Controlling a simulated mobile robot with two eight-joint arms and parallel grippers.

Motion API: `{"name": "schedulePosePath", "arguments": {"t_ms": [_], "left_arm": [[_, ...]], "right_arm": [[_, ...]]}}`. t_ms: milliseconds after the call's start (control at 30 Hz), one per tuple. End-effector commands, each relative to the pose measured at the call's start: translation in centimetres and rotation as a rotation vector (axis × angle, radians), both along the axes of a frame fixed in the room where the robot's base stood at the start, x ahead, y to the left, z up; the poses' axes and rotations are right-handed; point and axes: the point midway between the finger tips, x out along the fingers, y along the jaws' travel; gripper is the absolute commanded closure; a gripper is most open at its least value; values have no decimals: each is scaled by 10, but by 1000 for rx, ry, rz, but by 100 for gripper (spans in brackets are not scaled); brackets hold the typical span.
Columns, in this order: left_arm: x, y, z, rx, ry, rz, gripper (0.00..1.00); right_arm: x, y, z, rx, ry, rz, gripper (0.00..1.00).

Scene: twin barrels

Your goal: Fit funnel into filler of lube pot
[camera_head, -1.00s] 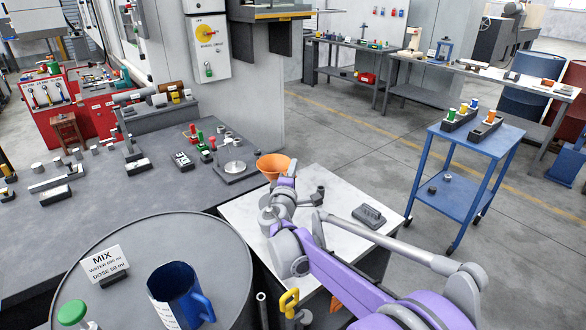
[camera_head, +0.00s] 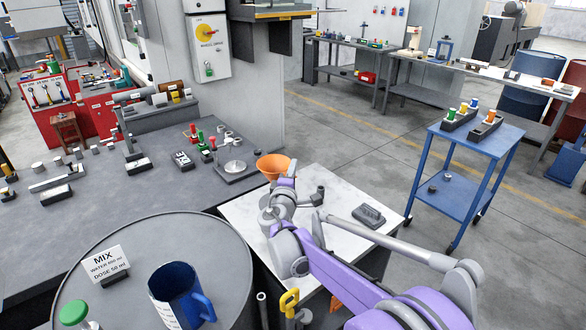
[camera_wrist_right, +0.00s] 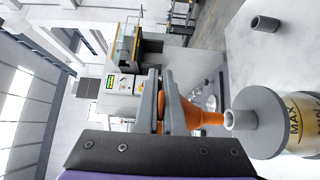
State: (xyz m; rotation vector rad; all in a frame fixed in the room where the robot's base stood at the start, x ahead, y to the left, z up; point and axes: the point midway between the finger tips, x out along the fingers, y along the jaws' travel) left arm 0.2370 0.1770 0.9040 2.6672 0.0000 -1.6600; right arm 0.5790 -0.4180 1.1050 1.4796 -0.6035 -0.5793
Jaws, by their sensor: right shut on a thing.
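The orange funnel (camera_head: 273,166) shows past the purple wrist of my right arm in the head view. In the right wrist view my right gripper (camera_wrist_right: 160,98) is shut on the funnel (camera_wrist_right: 203,116). Its narrow end points at the short grey filler neck (camera_wrist_right: 231,120) of the lube pot. The tip is at the mouth of the neck; I cannot tell whether it is inside or just in front. The pot (camera_wrist_right: 262,121) has a grey top and a yellowish side marked MAX. In the head view my arm hides most of the pot. My left gripper is not in view.
The pot stands on a pale table (camera_head: 340,222) with a dark grey block (camera_head: 369,215) and small grey fittings (camera_head: 318,196). A drum (camera_head: 200,250) with a blue jug (camera_head: 178,296) is at the front left. A grey bench (camera_head: 130,210) holds several parts. A blue cart (camera_head: 470,150) stands right.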

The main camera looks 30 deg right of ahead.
Motion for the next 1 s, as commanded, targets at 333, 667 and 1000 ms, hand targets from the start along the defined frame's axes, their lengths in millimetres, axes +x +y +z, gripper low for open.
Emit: {"name": "schedulePosePath", "arguments": {"t_ms": [333, 667, 1000], "left_arm": [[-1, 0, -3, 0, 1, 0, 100], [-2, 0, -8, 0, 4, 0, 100], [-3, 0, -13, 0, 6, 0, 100]], "right_arm": [[0, 0, -5, 0, 0, 0, 100], [0, 0, -13, 0, 0, 0, 100], [0, 0, -21, 0, 0, 0, 100]]}}
